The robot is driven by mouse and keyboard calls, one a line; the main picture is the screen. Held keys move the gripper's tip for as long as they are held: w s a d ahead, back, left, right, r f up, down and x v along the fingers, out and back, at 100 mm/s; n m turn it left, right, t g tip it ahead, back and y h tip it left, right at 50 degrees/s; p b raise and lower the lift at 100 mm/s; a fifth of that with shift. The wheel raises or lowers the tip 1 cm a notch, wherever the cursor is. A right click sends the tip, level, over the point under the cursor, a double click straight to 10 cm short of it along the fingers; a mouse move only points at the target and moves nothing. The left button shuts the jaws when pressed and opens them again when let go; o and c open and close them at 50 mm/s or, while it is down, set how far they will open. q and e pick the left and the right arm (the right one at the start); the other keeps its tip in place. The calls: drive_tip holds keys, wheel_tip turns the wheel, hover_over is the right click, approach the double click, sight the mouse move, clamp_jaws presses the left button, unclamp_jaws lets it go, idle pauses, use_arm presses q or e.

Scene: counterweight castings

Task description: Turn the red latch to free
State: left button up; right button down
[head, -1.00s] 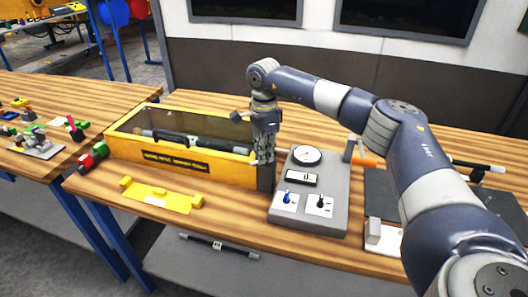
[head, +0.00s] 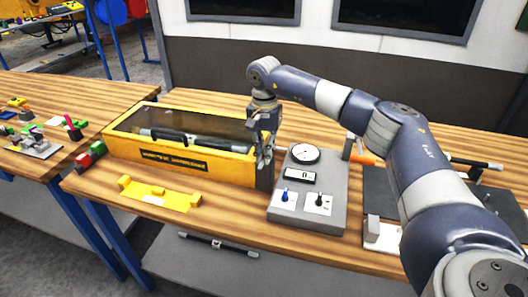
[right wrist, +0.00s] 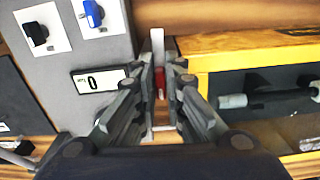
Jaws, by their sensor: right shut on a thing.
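My right gripper (head: 264,160) points down at the right end of the yellow box, just left of the grey gauge panel. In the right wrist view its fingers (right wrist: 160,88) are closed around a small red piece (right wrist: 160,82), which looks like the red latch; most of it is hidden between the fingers. A pale grey bar (right wrist: 157,45) stands out beyond the red piece. The yellow box (head: 122,146) has a dark see-through lid (head: 150,119) with a dark rod (head: 215,149) below it. I cannot tell the latch's angle. My left gripper is not in view.
The grey panel (head: 335,185) with a round gauge (head: 305,153), a small display (head: 300,175) and blue (head: 285,196) and black knobs stands close right of my gripper. A yellow bracket (head: 158,194) lies in front of the box.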

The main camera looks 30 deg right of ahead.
drive_tip(key=shift+w+d+r+n, duration=0.1)
drive_tip(key=shift+r+n, duration=0.1)
drive_tip(key=shift+n, duration=0.1)
drive_tip(key=c, duration=1.7)
unclamp_jaws()
drive_tip(key=shift+f, duration=0.1)
wheel_tip(320, 180, up, 12)
